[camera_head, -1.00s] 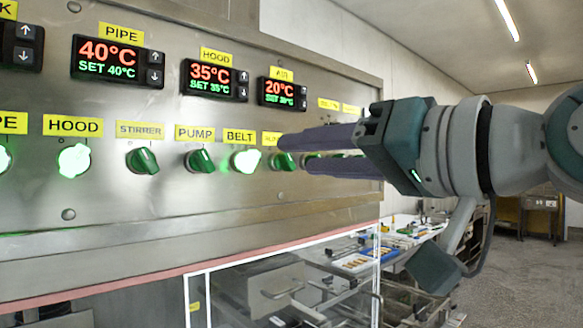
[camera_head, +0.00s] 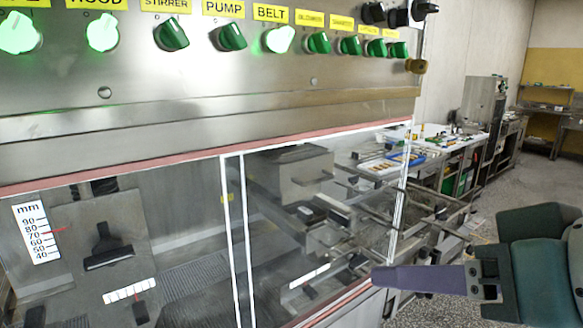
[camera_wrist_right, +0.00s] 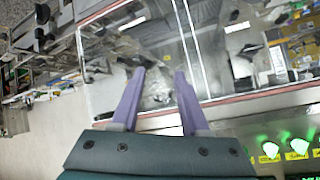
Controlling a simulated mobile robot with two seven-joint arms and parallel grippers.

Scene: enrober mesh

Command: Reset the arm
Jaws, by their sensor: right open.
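My right gripper (camera_head: 425,279) is at the lower right of the head view, with its purple fingers pointing left. It is in front of the lower right edge of the machine's clear guard, and I cannot tell the gap. In the right wrist view its two purple fingers (camera_wrist_right: 157,85) are spread apart with nothing between them. The machine's control panel (camera_head: 330,80) is up and to the left of the gripper. My left gripper is not in view.
Green knobs, such as the belt knob (camera_head: 279,39), line the panel. The clear guard (camera_head: 190,240) with a white frame is below. A long bench (camera_head: 460,150) with trays stands behind on the right. Open floor (camera_head: 540,180) lies at the far right.

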